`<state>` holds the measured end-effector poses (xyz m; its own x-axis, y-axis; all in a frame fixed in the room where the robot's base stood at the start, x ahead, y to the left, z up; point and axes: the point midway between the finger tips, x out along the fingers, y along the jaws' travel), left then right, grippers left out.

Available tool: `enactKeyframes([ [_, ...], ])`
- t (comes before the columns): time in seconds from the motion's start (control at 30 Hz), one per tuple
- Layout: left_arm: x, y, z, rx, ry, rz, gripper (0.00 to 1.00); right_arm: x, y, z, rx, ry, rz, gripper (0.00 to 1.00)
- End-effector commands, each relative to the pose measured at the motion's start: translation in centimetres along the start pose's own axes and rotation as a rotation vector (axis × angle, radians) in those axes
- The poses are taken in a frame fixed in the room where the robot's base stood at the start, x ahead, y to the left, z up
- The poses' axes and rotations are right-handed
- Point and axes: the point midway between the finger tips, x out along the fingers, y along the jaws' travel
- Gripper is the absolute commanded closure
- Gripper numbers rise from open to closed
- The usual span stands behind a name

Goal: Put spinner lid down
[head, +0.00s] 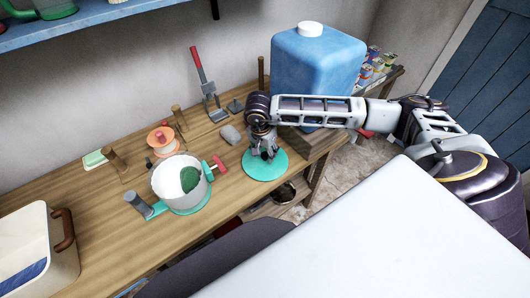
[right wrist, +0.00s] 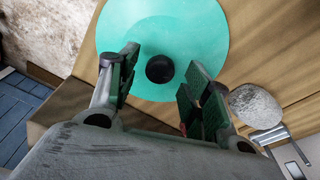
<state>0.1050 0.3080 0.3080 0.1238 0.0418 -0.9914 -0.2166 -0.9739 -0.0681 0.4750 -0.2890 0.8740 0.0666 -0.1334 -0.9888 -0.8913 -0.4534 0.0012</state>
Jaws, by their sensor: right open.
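The spinner lid (head: 266,166) is a flat turquoise disc lying on the wooden table near its right end. In the right wrist view the lid (right wrist: 205,40) shows a round black knob (right wrist: 159,69) at its middle. My right gripper (head: 264,154) is over the lid; its two fingers (right wrist: 152,82) are apart, one on each side of the knob, with no clear contact. The spinner bowl (head: 180,182), white with a turquoise base, stands open to the left with something green inside. My left gripper is not in view.
A large blue canister (head: 316,65) stands behind my right arm. A grey stone (head: 230,134) lies left of the gripper, and a red-handled tool (head: 203,82) stands near the wall. A white bin (head: 38,250) is at the left. The table's front edge is close to the lid.

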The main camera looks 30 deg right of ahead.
Motion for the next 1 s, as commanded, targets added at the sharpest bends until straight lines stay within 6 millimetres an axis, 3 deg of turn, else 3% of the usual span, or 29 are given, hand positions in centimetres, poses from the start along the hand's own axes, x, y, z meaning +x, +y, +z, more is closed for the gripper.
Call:
enactKeyframes([
  [0.4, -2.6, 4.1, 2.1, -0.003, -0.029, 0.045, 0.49, -5.0, 0.0, -0.1, 0.000, 0.000, -0.001, 0.51],
  [0.7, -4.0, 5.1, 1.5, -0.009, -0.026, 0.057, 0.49, -8.3, -0.1, 0.0, 0.000, 0.000, -0.002, 0.51],
  [1.0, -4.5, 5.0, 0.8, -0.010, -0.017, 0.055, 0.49, -9.8, 0.0, 0.0, 0.000, 0.000, -0.001, 0.51],
])
